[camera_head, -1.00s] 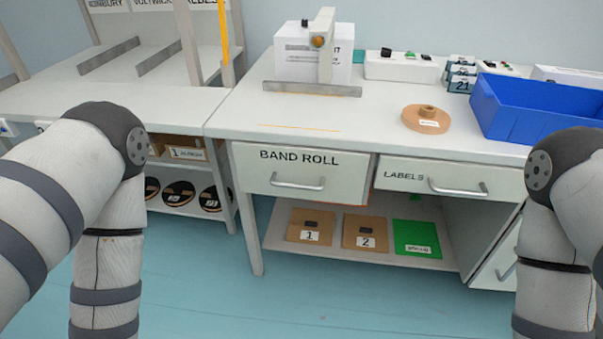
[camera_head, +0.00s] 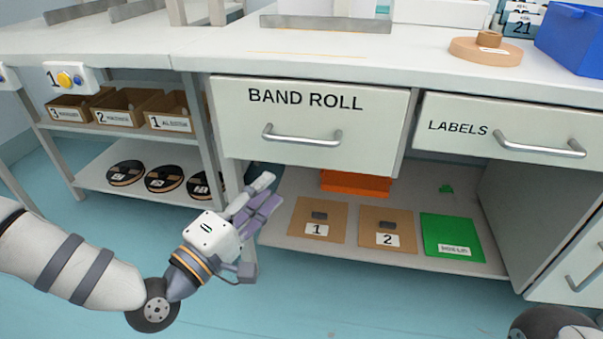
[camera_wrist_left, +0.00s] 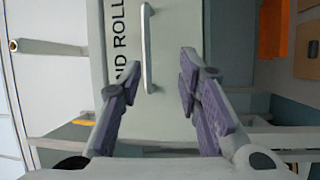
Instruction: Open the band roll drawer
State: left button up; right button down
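The band roll drawer (camera_head: 236,137) is white with black BAND ROLL lettering and a grey bar handle (camera_head: 302,136); it looks shut under the bench top. My left gripper (camera_head: 268,190) is below and left of the handle, in front of the bench's left leg. In the left wrist view the gripper (camera_wrist_left: 157,75) is open and empty. There its fingers point at the drawer front (camera_wrist_left: 170,110), with the handle (camera_wrist_left: 147,45) ahead between the fingertips, apart from them. My right gripper is out of view; only a dark part of my right arm may show at the bottom right.
The labels drawer (camera_head: 455,112) is to the right. The shelf below holds cards marked 1 and 2 (camera_head: 386,228), a green card (camera_head: 463,233) and an orange thing (camera_head: 356,183). A tan roll (camera_head: 480,48) and a blue bin (camera_head: 575,40) stand on the bench. The floor in front is clear.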

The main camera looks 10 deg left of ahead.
aim_at(297, 143)
pick_arm(q)
jog(key=shift+t, duration=0.4)
jog(key=x, duration=0.4)
jog(key=r+b+x, duration=0.1)
jog(key=x, duration=0.7)
jog(key=shift+w+a+r+b, duration=0.25)
jog(key=shift+w+r+b, duration=0.05)
jog(key=shift+w+r, duration=0.1)
grip_shut()
